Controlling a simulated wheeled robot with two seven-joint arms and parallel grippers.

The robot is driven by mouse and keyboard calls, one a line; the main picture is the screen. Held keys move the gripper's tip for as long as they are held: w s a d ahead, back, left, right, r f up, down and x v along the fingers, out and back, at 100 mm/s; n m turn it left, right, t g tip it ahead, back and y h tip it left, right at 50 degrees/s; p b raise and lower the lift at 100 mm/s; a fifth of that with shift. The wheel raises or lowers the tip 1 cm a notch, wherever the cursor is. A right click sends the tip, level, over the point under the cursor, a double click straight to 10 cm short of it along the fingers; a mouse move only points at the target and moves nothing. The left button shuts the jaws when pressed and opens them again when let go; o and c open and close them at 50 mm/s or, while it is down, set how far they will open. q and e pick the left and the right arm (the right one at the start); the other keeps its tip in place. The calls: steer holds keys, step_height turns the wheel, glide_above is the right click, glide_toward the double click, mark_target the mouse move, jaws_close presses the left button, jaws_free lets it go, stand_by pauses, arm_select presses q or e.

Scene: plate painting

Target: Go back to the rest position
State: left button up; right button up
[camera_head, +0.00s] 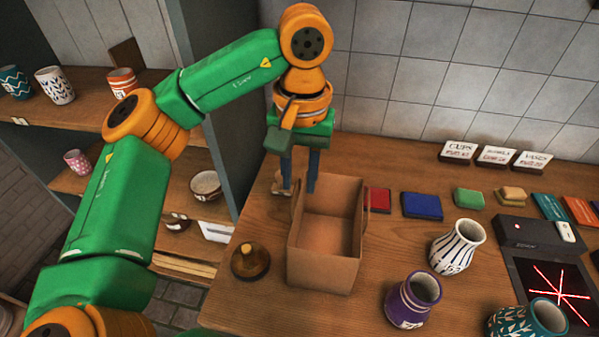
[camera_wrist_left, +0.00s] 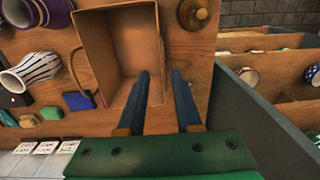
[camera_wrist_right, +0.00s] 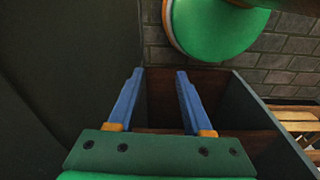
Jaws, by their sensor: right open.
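My left gripper (camera_head: 298,188) points down at the back left edge of an open cardboard box (camera_head: 323,270) on the wooden table. My right gripper is outside the head view. In the right wrist view its fingers (camera_wrist_right: 158,74) are apart and empty, in front of a dark cabinet compartment.
A striped vase (camera_head: 457,247), a purple vase (camera_head: 412,300) and a teal patterned vase (camera_head: 528,320) stand right of the box. A round wooden-knobbed object (camera_head: 250,262) lies left of it. Shelves with cups (camera_head: 54,85) stand at left. A tiled wall (camera_head: 430,70) closes the back.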

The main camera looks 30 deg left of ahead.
arm_select(q)
steer(key=shift+r, duration=1.05)
